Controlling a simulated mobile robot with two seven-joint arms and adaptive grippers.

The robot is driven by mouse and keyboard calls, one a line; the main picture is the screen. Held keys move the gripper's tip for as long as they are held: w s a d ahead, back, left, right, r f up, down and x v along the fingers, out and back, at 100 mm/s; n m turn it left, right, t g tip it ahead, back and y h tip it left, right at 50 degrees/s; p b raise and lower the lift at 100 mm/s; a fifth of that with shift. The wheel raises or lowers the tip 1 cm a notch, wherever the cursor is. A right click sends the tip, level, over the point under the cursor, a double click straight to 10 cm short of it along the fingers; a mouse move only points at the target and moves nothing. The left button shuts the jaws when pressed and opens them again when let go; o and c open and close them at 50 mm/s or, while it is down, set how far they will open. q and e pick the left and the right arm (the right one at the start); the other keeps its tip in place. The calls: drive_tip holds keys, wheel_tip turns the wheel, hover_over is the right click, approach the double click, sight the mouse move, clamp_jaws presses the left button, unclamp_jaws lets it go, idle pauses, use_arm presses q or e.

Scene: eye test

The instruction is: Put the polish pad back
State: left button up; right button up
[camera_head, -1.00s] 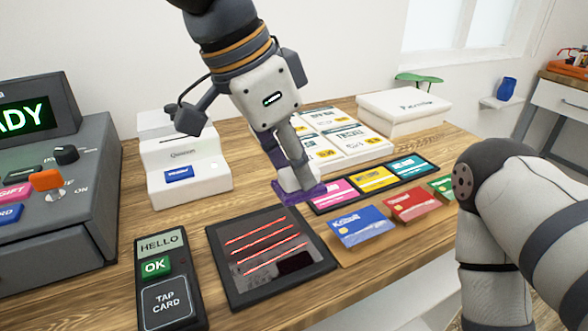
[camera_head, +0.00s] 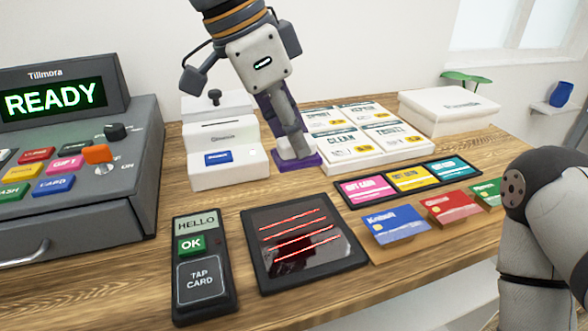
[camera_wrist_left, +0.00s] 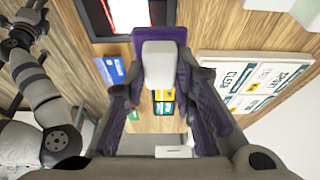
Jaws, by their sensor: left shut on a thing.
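The polish pad is a purple plate (camera_head: 299,162) with a pale block-shaped handle, which shows best in the left wrist view (camera_wrist_left: 162,66). My left gripper (camera_head: 291,138) is shut on the handle from above. In the head view the pad is level, between the white card box and the price-sign board, behind the black scanner. I cannot tell whether its underside touches the wood. The fingers partly hide the handle. My right arm shows at the right edge, but its gripper is out of view.
The scanner (camera_head: 347,253) with red lines lies in front. A card tray (camera_head: 340,192) and bank cards lie to the right. The white box (camera_head: 211,176) stands close left, the sign board (camera_head: 330,162) close right. A card reader (camera_head: 187,309) and grey till (camera_head: 120,200) are further left.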

use_arm(q)
drive_tip(key=w+f, duration=0.2)
drive_tip(key=w+f+b, duration=0.1)
drive_tip(key=w+f, duration=0.1)
drive_tip(key=w, duration=0.1)
drive_tip(key=w+f, duration=0.2)
drive_tip(key=f, duration=0.1)
drive_tip(key=shift+w+a, duration=0.2)
drive_tip(key=shift+a, duration=0.15)
drive_tip(key=shift+w+f+b, duration=0.15)
drive_tip(key=shift+f, duration=0.7)
drive_tip(key=shift+w+f+b, duration=0.1)
drive_tip(key=shift+f+b, duration=0.05)
drive_tip(key=shift+f, duration=0.65)
use_arm(e)
drive_tip(key=shift+s+f+g, duration=0.5)
drive_tip(key=shift+s+f, duration=0.5)
drive_tip(key=shift+s, duration=0.1)
use_arm(q)
drive_tip(key=o, duration=1)
drive_tip(key=shift+f, duration=0.2)
drive_tip(key=v, duration=1.2)
drive_tip(key=shift+r+p, duration=0.2)
drive_tip(key=shift+p, duration=0.1)
use_arm(e)
drive_tip(key=shift+w+r, duration=0.35)
